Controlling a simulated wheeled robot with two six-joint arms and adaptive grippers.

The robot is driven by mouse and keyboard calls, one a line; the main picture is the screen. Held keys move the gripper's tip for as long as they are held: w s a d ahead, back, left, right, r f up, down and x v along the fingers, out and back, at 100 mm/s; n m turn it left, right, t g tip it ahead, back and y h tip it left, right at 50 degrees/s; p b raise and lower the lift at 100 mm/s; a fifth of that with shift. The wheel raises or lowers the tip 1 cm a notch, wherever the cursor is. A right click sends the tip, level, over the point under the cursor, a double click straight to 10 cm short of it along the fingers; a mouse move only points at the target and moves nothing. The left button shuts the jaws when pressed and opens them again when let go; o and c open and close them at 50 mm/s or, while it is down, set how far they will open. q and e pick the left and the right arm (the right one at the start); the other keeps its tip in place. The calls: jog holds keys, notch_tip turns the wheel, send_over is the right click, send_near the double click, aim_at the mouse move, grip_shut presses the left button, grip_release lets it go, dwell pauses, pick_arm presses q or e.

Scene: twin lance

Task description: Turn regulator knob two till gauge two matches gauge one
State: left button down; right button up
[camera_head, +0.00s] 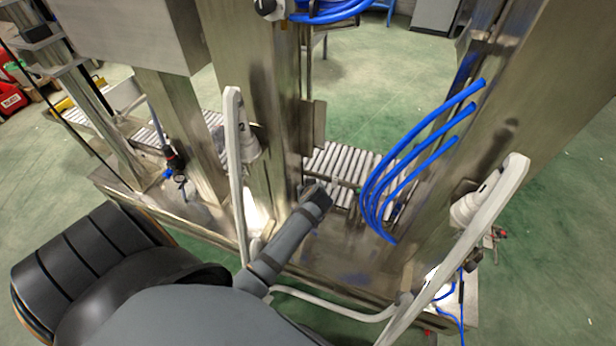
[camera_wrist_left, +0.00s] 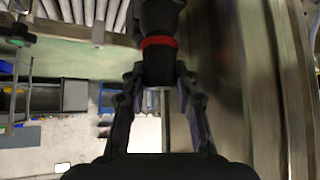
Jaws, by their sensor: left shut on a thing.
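In the left wrist view my left gripper (camera_wrist_left: 160,76) is shut on the lower end of a black regulator (camera_wrist_left: 159,20) with a red ring (camera_wrist_left: 159,42). This end looks like a knob, and the fingers stand on both sides of it. In the head view my grey arm reaches to the middle of the machine, and its fingers and the held part are hidden there. A black regulator with a red band (camera_head: 172,157) hangs at the left post, apart from my arm. I cannot make out either gauge's needle or which knob is number two. My right gripper is not in view.
Steel posts (camera_head: 258,100) and a base frame stand close around my arm. Blue hoses (camera_head: 372,190) loop at the right. Pale bent bars (camera_head: 236,170) rise in front. A roller conveyor (camera_head: 340,162) lies behind. Green floor is open beyond.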

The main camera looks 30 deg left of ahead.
pick_arm(q)
jog(key=m+h+p, duration=0.1)
jog(key=p, duration=0.1)
jog(key=m+t+h+p, duration=0.1)
jog(key=m+p, duration=0.1)
jog(key=shift+a+r+t, duration=0.1)
jog(key=shift+r+t, duration=0.2)
jog(key=shift+f+m+t+h+p, duration=0.15)
jog(key=shift+m+h+p, duration=0.4)
jog(key=shift+m+p, duration=0.25)
jog(key=shift+f+m+t+h+p, duration=0.1)
jog(key=shift+m+t+h+p, duration=0.05)
jog(key=shift+m+h+p, duration=0.55)
jog(key=c, duration=1)
grip_release()
jog(key=shift+f, duration=0.1)
